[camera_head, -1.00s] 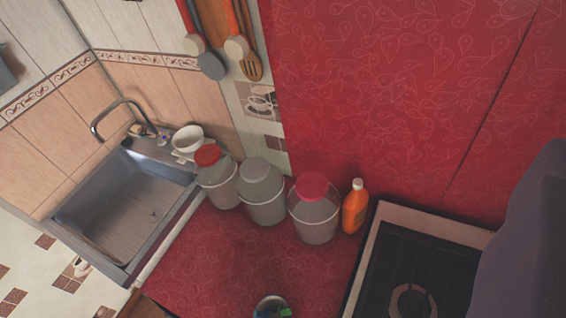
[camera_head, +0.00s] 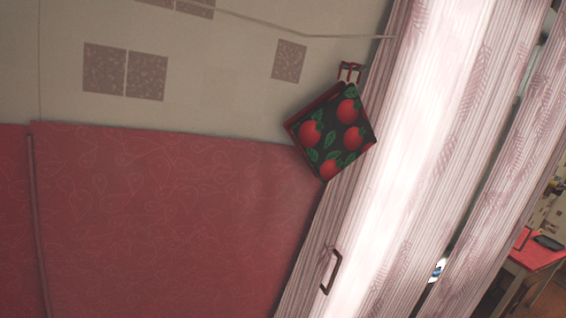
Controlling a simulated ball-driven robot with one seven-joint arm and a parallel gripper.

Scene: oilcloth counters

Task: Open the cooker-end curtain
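A pale pink, vertically striped curtain (camera_head: 400,170) with a faint leaf pattern fills the right of the view, slanting from upper right to lower left. A dark bracket-shaped handle (camera_head: 331,272) is on its left part, near the bottom of the view. Another striped strip of curtain (camera_head: 500,185) hangs further right, with a narrow dark gap between the two. The curtain's lower end is outside the view. My gripper is not in view.
A dark cloth with red fruit (camera_head: 338,135) hangs on a hook (camera_head: 349,71) beside the curtain. Red patterned oilcloth (camera_head: 170,220) covers the lower left, below the pale tiled wall (camera_head: 210,60). A red-topped table (camera_head: 540,248) shows beyond the curtain at right.

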